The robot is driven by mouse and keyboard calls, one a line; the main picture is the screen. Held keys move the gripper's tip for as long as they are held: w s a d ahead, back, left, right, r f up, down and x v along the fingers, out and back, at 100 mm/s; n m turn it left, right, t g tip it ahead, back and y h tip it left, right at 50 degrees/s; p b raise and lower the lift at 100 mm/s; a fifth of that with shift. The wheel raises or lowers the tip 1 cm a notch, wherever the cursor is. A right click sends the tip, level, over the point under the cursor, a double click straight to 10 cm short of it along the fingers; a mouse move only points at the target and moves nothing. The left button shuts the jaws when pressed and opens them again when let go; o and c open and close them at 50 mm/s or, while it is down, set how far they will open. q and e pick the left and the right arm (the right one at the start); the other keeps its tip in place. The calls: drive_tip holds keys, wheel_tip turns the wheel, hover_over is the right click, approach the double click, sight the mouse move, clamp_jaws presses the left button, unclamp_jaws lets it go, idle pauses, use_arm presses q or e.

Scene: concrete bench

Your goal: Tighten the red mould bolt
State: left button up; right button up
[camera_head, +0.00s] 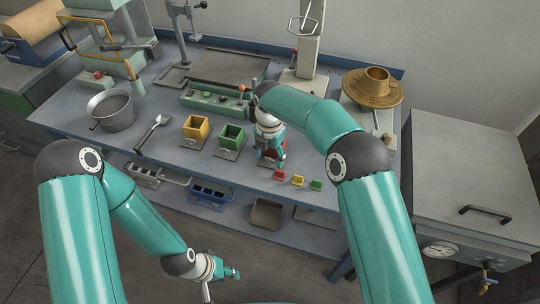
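A yellow cube mould (197,129) and a green cube mould (231,136) stand on the bench, each on a grey base plate. A bit of red (282,149) shows at the edge of my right gripper (269,157), in line with these moulds; it looks like the red mould. The gripper points down over it and hides most of it. The red mould's bolt cannot be made out, nor whether the fingers touch it. My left gripper (231,273) is low in front of the bench, away from the moulds, with nothing visible in it. Its finger opening is too small to read.
Small red (280,175), yellow (298,180) and green (315,185) pieces lie near the front edge. A scoop (152,132) and metal pot (112,111) are left. A brass flanged part (373,88) is back right.

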wheel_tip(320, 180, up, 12)
idle(0.7)
drive_tip(key=shift+f, duration=0.1)
